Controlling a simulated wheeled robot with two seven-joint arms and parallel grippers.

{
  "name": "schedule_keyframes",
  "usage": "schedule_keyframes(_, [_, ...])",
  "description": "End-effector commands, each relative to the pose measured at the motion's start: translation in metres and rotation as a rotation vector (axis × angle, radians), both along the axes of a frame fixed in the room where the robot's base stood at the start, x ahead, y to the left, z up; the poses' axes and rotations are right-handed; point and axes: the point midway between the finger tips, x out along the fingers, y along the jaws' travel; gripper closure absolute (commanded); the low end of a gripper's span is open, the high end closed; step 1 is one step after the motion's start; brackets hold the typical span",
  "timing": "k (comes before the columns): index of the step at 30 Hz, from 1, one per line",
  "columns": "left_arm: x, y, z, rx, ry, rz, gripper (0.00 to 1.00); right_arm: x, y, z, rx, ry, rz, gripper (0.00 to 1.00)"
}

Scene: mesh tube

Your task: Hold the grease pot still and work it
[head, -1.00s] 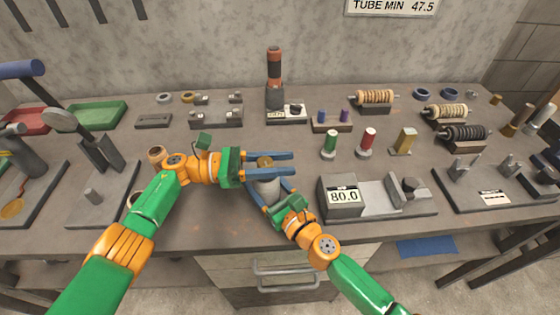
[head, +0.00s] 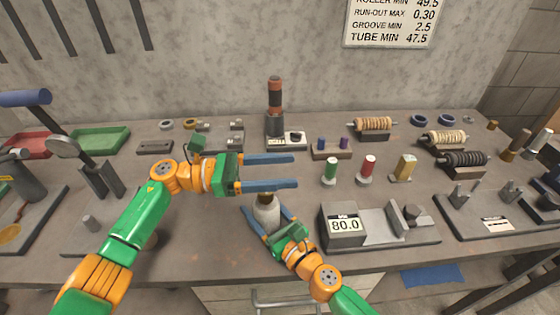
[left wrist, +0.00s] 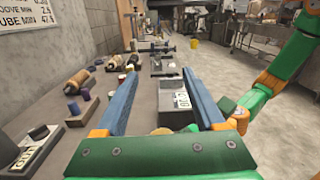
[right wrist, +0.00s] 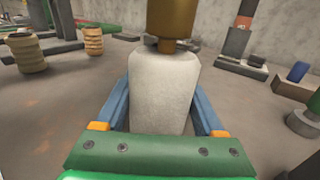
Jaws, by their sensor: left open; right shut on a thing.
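The grease pot (head: 266,212) has a pale grey-white body and a brass-brown cap. It stands upright near the front of the bench. In the right wrist view the pot (right wrist: 162,92) fills the middle, with its brass cap (right wrist: 172,25) cut off by the top edge. My right gripper (head: 266,208) is shut on the pot's body, one finger on each side. My left gripper (head: 295,172) is open, its fingers pointing right above and behind the cap, with nothing between them.
Rollers (head: 445,138) lie at the right. A green tray (head: 99,139) is back left.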

Motion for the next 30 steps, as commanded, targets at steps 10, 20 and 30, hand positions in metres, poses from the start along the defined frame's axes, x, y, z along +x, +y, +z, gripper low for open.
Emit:
schedule_keyframes(10, [0.000,0.000,0.039,0.000,0.001,0.001,0.29,0.000,0.000,0.000,0.000,0.000,0.000,1.00])
schedule_keyframes(20, [0.000,0.015,0.015,-0.025,0.026,0.078,0.29,0.000,0.000,0.000,0.000,0.000,0.000,1.00])
schedule_keyframes(30, [-0.031,0.094,-0.062,0.008,0.033,0.471,0.29,0.000,0.000,0.000,-0.001,0.001,0.000,1.00])
